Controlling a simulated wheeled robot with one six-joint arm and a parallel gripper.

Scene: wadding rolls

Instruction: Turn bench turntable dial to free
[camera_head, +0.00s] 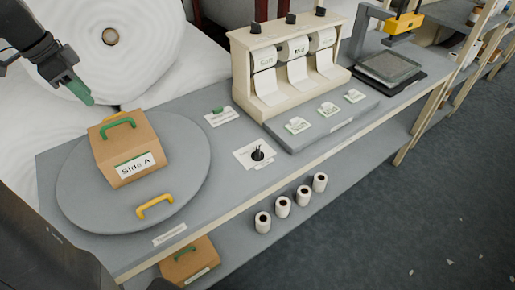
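The turntable (188,150) is a round grey disc on the left of the bench. A small black dial (257,153) stands on a white plate (243,150) right of the disc; its lettering is too small to read, so its setting cannot be told. A brown box (128,149) marked "Side A", with a green handle on top, rests on the disc. A yellow handle (155,206) is at the disc's front. My gripper (82,93), with a green tip, is at the upper left, apart from the dial. Whether its fingers are open cannot be told.
A cream dispenser (243,84) with several paper rolls stands behind a grey slab bearing labels (327,109). A white card with a green piece (221,117) lies behind the dial. Small rolls and another box (189,262) sit on the lower shelf. Large white wadding rolls (140,60) stand behind.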

